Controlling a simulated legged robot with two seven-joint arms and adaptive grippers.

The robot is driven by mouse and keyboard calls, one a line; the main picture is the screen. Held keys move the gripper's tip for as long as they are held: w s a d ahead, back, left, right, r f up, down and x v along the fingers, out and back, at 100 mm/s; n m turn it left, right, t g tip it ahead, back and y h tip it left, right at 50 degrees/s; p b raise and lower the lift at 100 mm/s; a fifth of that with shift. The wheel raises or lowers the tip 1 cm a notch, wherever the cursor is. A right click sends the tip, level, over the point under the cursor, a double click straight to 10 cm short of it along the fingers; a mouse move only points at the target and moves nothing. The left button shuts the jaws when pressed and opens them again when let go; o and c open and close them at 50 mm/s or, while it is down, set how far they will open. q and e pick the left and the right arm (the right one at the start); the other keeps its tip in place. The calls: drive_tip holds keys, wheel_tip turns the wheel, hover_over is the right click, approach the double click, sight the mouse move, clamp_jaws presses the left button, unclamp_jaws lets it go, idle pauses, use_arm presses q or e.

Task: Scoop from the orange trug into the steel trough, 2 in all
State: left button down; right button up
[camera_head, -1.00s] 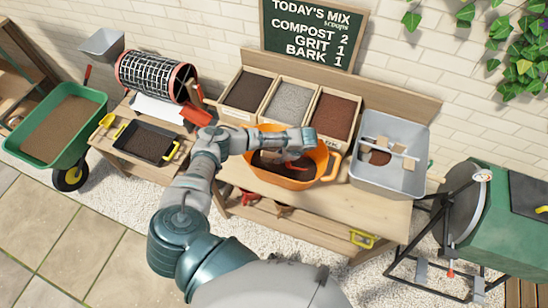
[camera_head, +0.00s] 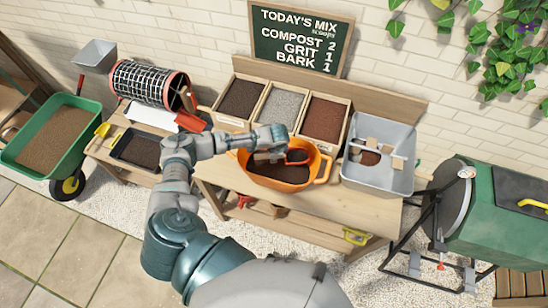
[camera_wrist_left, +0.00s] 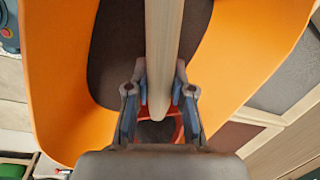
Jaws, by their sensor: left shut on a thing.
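The orange trug (camera_head: 279,184) stands on the bench with dark brown material inside. My left gripper (camera_head: 282,142) is over the trug's back edge, shut on a scoop. The scoop's red part (camera_head: 299,153) shows above the dark material. In the left wrist view, the pale wooden handle (camera_wrist_left: 165,50) runs between the fingers of my left gripper (camera_wrist_left: 160,100), with the orange trug wall (camera_wrist_left: 60,100) around it. Something dark shows within the red part, partly hidden. The steel trough (camera_head: 375,182) is right of the trug, with a brown patch inside. My right gripper is out of view.
Open bins of dark compost (camera_head: 241,98), grey grit (camera_head: 279,106) and reddish bark (camera_head: 323,118) stand behind the trug. A black tray (camera_head: 137,150) is on the left table. A green wheelbarrow (camera_head: 62,140) stands far left, a green drum (camera_head: 495,200) far right.

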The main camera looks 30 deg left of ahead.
use_arm(q)
drive_tip(key=shift+t+h, duration=0.4)
drive_tip(key=shift+h, duration=0.1)
drive_tip(key=shift+w+a+v, duration=0.15)
drive_tip(key=shift+a+v, duration=0.25)
drive_tip(key=shift+v, duration=1.35)
drive_tip(key=shift+w+a+v, duration=0.15)
drive_tip(key=shift+a+v, duration=0.2)
drive_tip(key=shift+v, duration=1.4)
drive_tip(key=shift+w+a+v, duration=0.15)
drive_tip(key=shift+a+v, duration=0.25)
drive_tip(key=shift+v, duration=1.4)
drive_tip(key=shift+r, duration=0.15)
